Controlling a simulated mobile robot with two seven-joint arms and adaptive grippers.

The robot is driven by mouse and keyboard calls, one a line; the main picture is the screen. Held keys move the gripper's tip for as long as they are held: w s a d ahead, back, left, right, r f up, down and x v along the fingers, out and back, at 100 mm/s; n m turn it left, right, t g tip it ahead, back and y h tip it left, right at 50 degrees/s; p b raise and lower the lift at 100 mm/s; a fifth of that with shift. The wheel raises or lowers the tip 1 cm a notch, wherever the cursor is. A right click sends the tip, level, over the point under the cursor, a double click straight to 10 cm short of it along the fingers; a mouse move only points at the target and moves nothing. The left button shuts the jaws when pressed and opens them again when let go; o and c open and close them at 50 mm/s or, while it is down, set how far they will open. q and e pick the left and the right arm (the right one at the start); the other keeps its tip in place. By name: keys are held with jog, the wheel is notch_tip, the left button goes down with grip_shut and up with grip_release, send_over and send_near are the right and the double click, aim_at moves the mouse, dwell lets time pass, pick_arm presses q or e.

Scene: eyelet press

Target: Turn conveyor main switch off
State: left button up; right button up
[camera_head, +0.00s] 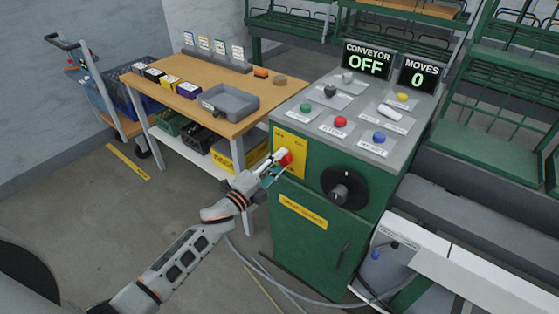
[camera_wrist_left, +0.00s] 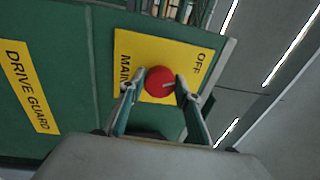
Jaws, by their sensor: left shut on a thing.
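The main switch is a red round knob (camera_head: 285,157) on a yellow plate (camera_head: 291,143) on the front of the green control cabinet (camera_head: 315,185). In the left wrist view the red knob (camera_wrist_left: 159,81) sits between my left gripper's fingers (camera_wrist_left: 155,92), which are shut on it. A pale pointer mark on the knob points toward the right of that view, near the OFF lettering (camera_wrist_left: 197,63). The plate also reads MAIN. The head view shows my left gripper (camera_head: 277,165) at the knob. The display (camera_head: 367,61) reads CONVEYOR OFF. My right gripper is not in view.
A large black dial (camera_head: 344,188) sticks out of the cabinet front to the right of the knob. Coloured buttons cover the panel top. A wooden table (camera_head: 240,82) with a grey tray (camera_head: 228,101) stands to the left. A cable lies on the floor in front.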

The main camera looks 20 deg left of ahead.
pick_arm(q)
jog(key=shift+n+p, duration=0.35)
jog(key=shift+n, duration=0.95)
jog(key=o, duration=1.1)
jog(key=shift+s+a+f, duration=0.1)
jog(key=shift+s+f, duration=0.05)
jog(key=shift+s, duration=0.15)
jog(key=r+v, duration=0.1)
jog(key=v, duration=1)
jog(key=shift+s+f, duration=0.25)
jog(key=shift+f, duration=0.15)
